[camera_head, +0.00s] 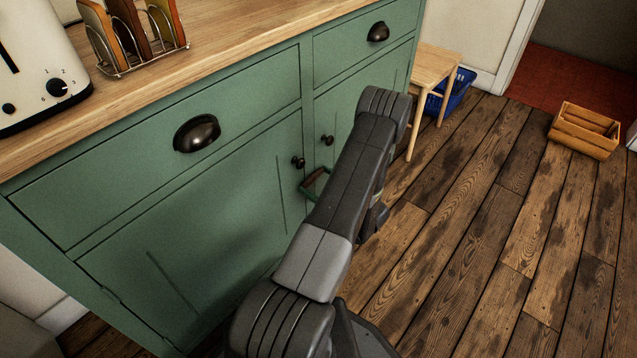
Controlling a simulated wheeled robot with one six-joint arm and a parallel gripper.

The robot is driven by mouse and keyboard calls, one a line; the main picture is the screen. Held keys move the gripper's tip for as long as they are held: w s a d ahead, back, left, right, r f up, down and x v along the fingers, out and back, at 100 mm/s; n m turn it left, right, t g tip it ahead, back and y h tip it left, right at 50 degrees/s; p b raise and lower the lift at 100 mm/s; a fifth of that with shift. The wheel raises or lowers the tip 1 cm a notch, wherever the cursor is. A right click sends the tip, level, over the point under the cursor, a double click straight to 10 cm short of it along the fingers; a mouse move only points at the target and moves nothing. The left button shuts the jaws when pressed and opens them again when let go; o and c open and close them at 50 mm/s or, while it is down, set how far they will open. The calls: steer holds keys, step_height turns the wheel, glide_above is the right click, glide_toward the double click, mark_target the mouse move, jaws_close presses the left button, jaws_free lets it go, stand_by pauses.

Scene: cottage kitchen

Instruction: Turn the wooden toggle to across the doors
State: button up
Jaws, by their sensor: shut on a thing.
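The green cabinet has two lower doors, the left door (205,235) and the right door (342,112), each with a small dark round knob near their meeting edge. Below the knobs, a small reddish-brown piece (313,178), which looks like the wooden toggle, shows slanted at the left edge of my arm. My arm covers its right part, so I cannot tell its full angle. My arm reaches from the bottom middle up to the right door and bends down there. My gripper's jaws are hidden behind the arm; no fingertips show.
The wooden countertop (240,45) holds a toaster (38,70) and a rack (140,68). Two drawers with dark cup handles sit above the doors. A small wooden table (437,65), a blue basket (460,92) and a wooden crate (584,132) stand beyond. The plank floor (480,220) at right is clear.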

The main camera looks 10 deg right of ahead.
steer(key=o, duration=0.6)
steer(key=p+v, duration=0.2)
steer(key=v, duration=1.1)
steer(key=shift+s+d+p, duration=0.25)
steer(key=shift+s+p, duration=0.05)
steer(key=shift+p, duration=0.05)
steer(key=b+x, duration=0.2)
steer(key=x, duration=1.2)
steer(key=shift+b, duration=0.35)
steer(key=shift+s, duration=0.1)
